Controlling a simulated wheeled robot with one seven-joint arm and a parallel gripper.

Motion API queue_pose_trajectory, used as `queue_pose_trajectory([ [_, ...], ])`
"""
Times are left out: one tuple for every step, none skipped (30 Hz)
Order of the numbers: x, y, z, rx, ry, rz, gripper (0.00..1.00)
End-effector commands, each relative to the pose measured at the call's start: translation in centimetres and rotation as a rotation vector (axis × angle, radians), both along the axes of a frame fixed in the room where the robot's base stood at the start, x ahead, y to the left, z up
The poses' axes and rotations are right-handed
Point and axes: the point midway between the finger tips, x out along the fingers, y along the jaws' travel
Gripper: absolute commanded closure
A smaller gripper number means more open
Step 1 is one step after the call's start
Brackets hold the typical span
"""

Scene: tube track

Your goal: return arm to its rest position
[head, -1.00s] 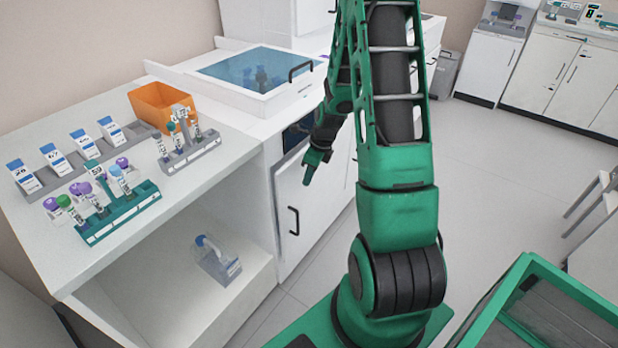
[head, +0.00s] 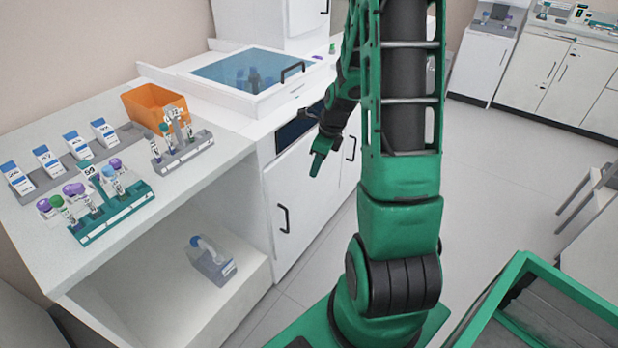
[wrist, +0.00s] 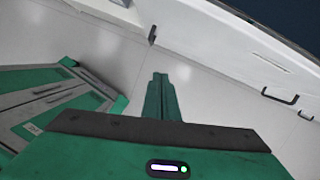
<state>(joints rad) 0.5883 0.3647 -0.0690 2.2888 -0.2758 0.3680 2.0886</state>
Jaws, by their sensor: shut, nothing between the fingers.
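My gripper (head: 318,163) shows in the head view in front of the white cabinet, to the right of the bench with the tube racks. It points downward, its green fingers are shut, and nothing is held. In the wrist view the closed fingers (wrist: 160,92) stand over the pale floor. My arm (head: 402,130) rises from the green base and fills the middle of the head view, hiding part of the cabinet behind it.
The bench (head: 215,165) holds a teal tube rack (head: 118,219), a grey rack (head: 188,152) and an orange bin (head: 146,103). White cabinets (head: 300,205) with black handles stand close behind my gripper. Open floor (head: 500,180) lies to the right. A stool (head: 590,195) stands at the right edge.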

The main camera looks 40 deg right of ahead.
Motion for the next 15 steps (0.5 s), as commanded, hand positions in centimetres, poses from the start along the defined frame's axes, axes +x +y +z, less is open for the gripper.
queue_pose_trajectory([
  [-0.1, -0.1, 0.8, -0.002, -0.004, -0.001, 1.0],
  [-0.3, -0.1, 1.2, -0.002, -0.002, -0.001, 1.0],
  [-0.3, -0.2, 1.7, -0.002, -0.003, -0.001, 1.0],
  [-0.4, -0.2, 2.0, -0.001, -0.003, -0.002, 1.0],
  [-0.5, -0.2, 2.2, -0.001, -0.002, -0.001, 1.0],
  [-0.6, -0.2, 2.5, 0.0, -0.001, -0.001, 1.0],
  [-0.6, -0.2, 2.7, -0.001, -0.002, -0.001, 1.0],
  [-0.7, -0.3, 2.8, -0.001, -0.002, -0.001, 1.0],
  [-0.7, -0.3, 3.0, -0.001, -0.001, -0.001, 1.0],
  [-0.7, -0.3, 3.0, -0.001, 0.0, -0.001, 1.0],
  [-0.8, -0.3, 3.1, -0.001, 0.0, -0.001, 1.0],
  [-0.8, -0.3, 3.1, 0.0, 0.0, -0.001, 1.0],
  [-0.8, -0.3, 3.1, 0.0, 0.0, -0.001, 1.0],
  [-0.8, -0.3, 3.1, 0.0, 0.0, -0.001, 1.0],
  [-0.8, -0.2, 3.1, 0.0, 0.0, -0.001, 1.0],
])
